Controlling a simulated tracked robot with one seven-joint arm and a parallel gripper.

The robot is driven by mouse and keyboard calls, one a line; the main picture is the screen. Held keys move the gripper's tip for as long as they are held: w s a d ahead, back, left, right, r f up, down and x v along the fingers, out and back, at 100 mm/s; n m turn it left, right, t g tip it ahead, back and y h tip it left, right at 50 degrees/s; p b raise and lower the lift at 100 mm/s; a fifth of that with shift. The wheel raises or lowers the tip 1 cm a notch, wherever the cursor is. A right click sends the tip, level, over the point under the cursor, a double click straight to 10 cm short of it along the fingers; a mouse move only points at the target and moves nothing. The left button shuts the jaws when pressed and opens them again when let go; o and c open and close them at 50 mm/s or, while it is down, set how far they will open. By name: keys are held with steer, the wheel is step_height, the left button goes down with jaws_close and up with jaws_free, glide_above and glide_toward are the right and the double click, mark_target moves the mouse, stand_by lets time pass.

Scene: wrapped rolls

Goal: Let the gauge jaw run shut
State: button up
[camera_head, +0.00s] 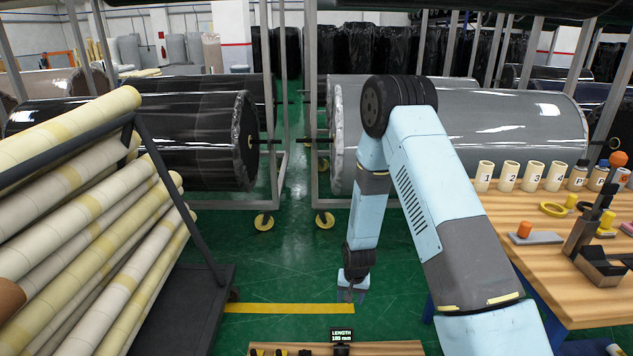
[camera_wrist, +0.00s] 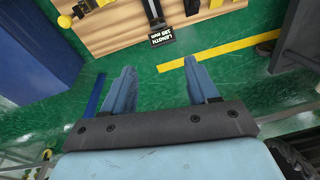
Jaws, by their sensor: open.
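The gauge (camera_head: 341,348) lies on a wooden board at the bottom edge of the head view, mostly cut off there. Its dark readout (camera_head: 342,336) shows LENGTH 185 mm. In the wrist view the gauge's dark bar (camera_wrist: 154,12) runs off the top edge, with the readout (camera_wrist: 167,37) at its near end. The jaw itself I cannot make out clearly. My gripper (camera_head: 352,294) hangs over the green floor beyond the board. In the wrist view my gripper (camera_wrist: 159,68) has its two fingers apart, with only floor between them, clear of the gauge.
The wooden board (camera_wrist: 115,30) carries other dark and yellow tools. A workbench (camera_head: 530,210) with numbered cups stands at right. A rack of cream rolls (camera_head: 90,220) stands at left. Wrapped black and grey rolls are behind. Green floor with a yellow line (camera_head: 285,309) is open between.

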steer(key=s+d+r+t, duration=0.1)
steer(key=s+d+r, duration=0.15)
steer(key=r, duration=1.45)
steer(key=s+d+r+t, duration=0.15)
steer(key=d+r, duration=0.25)
steer(key=r, duration=1.4)
steer(key=s+d+r, duration=0.3)
steer(key=s+r, duration=0.6)
steer(key=s, duration=0.3)
steer(key=s+d+r+n+t, duration=0.1)
steer(key=s+d+r, duration=0.2)
steer(key=s+r, duration=0.6)
steer(key=shift+s+h, duration=0.3)
steer(key=shift+s, duration=1.95)
steer(key=shift+t, duration=0.25)
